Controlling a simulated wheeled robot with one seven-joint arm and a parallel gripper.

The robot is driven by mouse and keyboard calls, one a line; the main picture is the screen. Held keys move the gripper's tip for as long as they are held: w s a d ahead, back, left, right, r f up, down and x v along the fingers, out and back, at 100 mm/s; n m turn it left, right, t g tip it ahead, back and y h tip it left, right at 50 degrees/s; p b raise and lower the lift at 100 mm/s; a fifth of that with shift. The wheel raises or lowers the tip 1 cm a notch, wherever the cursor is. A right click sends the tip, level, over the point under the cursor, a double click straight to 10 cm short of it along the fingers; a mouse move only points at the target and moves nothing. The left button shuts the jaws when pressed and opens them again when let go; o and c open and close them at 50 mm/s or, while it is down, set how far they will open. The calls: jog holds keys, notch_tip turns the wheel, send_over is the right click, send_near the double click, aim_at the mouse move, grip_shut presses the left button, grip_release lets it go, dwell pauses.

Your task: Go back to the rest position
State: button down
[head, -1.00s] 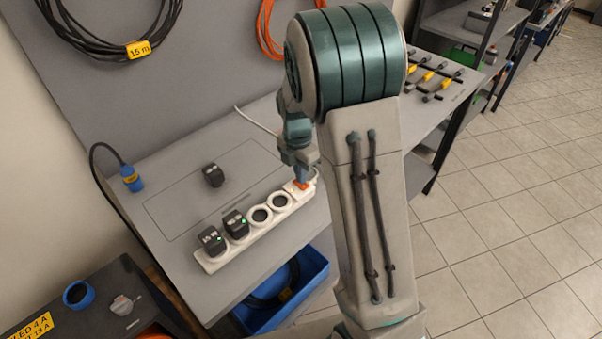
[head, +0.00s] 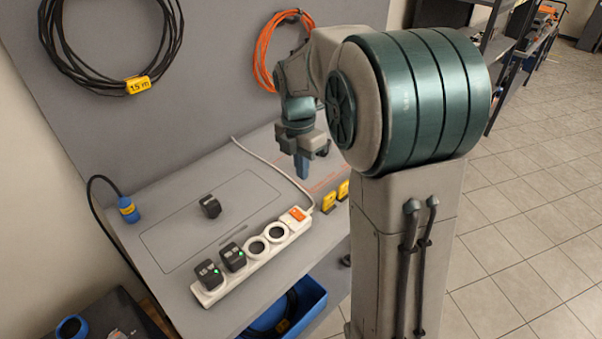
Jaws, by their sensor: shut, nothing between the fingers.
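My gripper (head: 302,172) points down above the right part of the workbench, shut and empty. Its blue fingertips are apart from the white power strip (head: 255,258), which lies below and to the left of them. The strip has an orange switch (head: 297,214) at its right end. My raised arm hides the bench's right part.
A loose black plug (head: 209,206) lies inside the outlined area on the bench (head: 165,198). A blue connector (head: 128,209) on a black cable stands at the left. Yellow pieces (head: 329,201) lie at the right. A blue bin (head: 300,308) is below. Coiled cables, black (head: 88,66) and orange (head: 262,55), hang on the back panel.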

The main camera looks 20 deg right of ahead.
dwell(0.4)
jog(key=s+r+m+t, duration=0.1)
jog(key=s+m+t, duration=0.2)
jog(key=s+m, duration=1.7)
jog(key=shift+a+r+m+t, duration=0.2)
jog(key=shift+m+t, duration=0.2)
jog(key=shift+m, duration=1.4)
